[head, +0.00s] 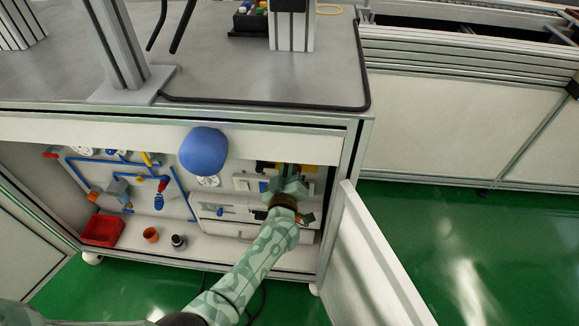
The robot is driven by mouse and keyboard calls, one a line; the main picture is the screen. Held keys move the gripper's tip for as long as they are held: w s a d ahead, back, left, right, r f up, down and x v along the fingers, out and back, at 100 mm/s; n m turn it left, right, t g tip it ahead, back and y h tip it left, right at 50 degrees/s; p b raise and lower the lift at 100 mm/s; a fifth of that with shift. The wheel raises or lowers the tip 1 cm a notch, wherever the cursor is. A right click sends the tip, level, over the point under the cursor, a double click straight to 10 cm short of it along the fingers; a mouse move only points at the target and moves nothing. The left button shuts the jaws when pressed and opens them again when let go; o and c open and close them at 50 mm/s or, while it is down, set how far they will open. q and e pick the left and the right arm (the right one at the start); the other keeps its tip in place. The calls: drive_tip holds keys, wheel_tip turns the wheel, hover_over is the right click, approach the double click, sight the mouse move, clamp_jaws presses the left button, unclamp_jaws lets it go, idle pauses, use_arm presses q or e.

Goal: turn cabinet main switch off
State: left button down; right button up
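The open cabinet (362,140) under the worktop has a white back panel with electrical parts on its right side. A yellow part (306,169) shows behind my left gripper at the upper right; it may be the main switch, but its handle is hidden and I cannot tell its position. My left gripper (290,174) reaches inside the cabinet in front of these parts. Its fingers are small and overlap the panel, so I cannot tell whether they are open, shut or touching anything. My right gripper is not in view.
The cabinet door (372,270) stands open on the right. A blue rounded object (203,151) is in front of the worktop edge. Blue pipes (95,161), a red bin (102,230) and small cups (151,235) are inside at left. Green floor (480,240) is free at right.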

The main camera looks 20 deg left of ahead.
use_arm(q)
drive_tip(key=shift+s+a+f+n+b, duration=0.15)
drive_tip(key=shift+f+n, duration=0.15)
drive_tip(key=shift+n, duration=1.55)
drive_tip(key=shift+w+a+f+n+b, duration=0.15)
drive_tip(key=shift+f+n, duration=0.1)
drive_tip(key=shift+n, duration=1.55)
drive_tip(key=shift+s+f+n+b, duration=0.15)
drive_tip(key=shift+f+n, duration=0.15)
drive_tip(key=shift+n, duration=1.55)
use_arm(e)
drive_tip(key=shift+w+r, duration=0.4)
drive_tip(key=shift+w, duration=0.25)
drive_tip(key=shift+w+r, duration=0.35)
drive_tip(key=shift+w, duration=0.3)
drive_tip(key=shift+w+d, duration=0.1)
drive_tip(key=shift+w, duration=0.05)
use_arm(q)
drive_tip(key=c, duration=1.4)
unclamp_jaws()
drive_tip(key=shift+r, duration=0.1)
